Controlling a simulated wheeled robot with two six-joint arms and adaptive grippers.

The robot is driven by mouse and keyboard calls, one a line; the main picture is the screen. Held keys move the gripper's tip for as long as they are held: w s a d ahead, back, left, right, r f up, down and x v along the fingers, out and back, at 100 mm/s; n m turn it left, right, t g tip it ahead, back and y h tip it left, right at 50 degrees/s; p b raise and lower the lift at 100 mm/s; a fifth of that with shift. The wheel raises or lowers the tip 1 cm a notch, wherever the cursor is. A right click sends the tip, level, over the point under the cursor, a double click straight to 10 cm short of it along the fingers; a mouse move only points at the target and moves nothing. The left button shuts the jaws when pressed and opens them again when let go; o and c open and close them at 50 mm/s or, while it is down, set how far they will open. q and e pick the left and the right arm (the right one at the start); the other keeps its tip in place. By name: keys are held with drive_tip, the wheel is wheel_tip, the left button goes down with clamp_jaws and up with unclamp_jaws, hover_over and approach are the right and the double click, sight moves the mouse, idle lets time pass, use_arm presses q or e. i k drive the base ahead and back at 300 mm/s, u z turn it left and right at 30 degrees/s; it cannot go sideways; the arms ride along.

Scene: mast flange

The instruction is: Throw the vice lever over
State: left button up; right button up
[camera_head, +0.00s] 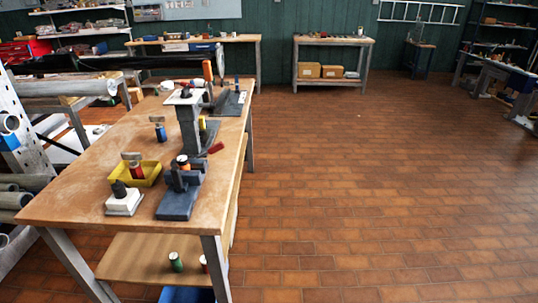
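A blue-grey vice (180,204) stands on the near right part of the wooden workbench (80,205). A lever with a red grip (216,147) sticks out to the upper right, just behind the vice, and looks tilted. Its joint to the vice is too small to make out. Neither of my grippers is in view.
A yellow tray (151,176) and a white-based block with a black knob (124,204) stand left of the vice. A grey post (189,128) rises behind it. The tiled floor (370,190) to the right is clear.

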sight(217, 147)
drive_tip(key=z, duration=0.6)
drive_tip(key=k, duration=0.9)
drive_tip(key=z, duration=0.85)
drive_tip(key=i, duration=2.25)
drive_tip(key=u, duration=0.55)
drive_tip(key=i, duration=1.45)
drive_tip(key=u, duration=1.6)
drive_tip(key=i, duration=0.95)
drive_tip(key=u, duration=1)
drive_tip(key=i, duration=0.2)
drive_tip(key=u, duration=0.2)
